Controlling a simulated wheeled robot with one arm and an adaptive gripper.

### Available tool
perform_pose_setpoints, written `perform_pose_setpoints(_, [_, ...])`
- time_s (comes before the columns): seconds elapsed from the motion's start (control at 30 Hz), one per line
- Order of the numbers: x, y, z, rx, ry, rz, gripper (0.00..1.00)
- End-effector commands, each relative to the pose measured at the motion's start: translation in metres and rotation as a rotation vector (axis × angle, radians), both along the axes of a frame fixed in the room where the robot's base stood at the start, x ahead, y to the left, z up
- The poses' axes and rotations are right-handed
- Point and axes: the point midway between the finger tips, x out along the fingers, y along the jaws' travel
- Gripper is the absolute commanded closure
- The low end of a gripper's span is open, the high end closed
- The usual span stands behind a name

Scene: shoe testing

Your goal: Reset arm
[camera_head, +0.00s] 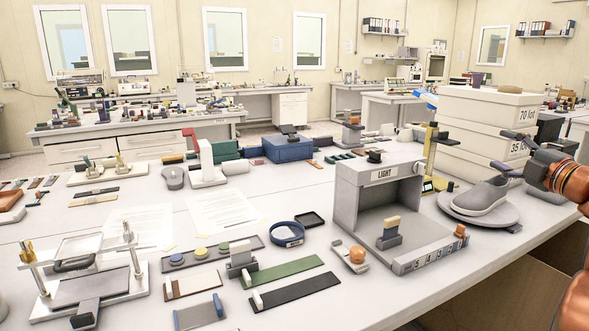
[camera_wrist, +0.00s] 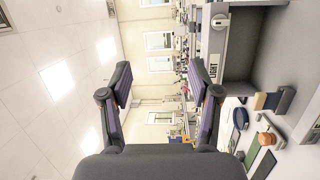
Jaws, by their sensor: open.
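My gripper (camera_head: 509,154) is at the right of the head view, on the end of my orange and dark arm. It sits just above and behind a grey shoe (camera_head: 483,196), which rests on a round grey platform (camera_head: 452,208). In the wrist view my gripper (camera_wrist: 161,92) shows two dark fingers with purple pads, spread wide apart with nothing between them. The wrist camera looks sideways across the room. I cannot tell from the head view whether a finger touches the shoe.
A grey light box (camera_head: 346,196) stands left of the platform; it also shows in the wrist view (camera_wrist: 240,50). Stacked white boxes (camera_head: 478,110) stand behind the shoe. A blue ring-shaped dish (camera_head: 287,236) and several sample strips lie on the white table (camera_head: 330,290). Its front edge is clear at right.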

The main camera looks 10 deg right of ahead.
Motion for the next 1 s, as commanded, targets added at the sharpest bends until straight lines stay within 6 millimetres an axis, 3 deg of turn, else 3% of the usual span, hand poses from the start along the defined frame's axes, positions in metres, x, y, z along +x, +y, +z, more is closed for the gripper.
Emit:
perform_pose_setpoints(0.23, [0.02, -0.005, 0.015, 0.153, -0.023, -0.233, 0.38])
perform_pose_setpoints(0.47, [0.015, -0.006, -0.004, 0.378, 0.01, -0.473, 0.38])
perform_pose_setpoints(0.67, [-0.006, 0.011, -0.051, 0.594, 0.107, -0.661, 0.38])
perform_pose_setpoints(0.77, [-0.022, 0.027, -0.084, 0.703, 0.183, -0.749, 0.38])
perform_pose_setpoints(1.0, [-0.076, 0.092, -0.174, 0.937, 0.435, -0.94, 0.38])
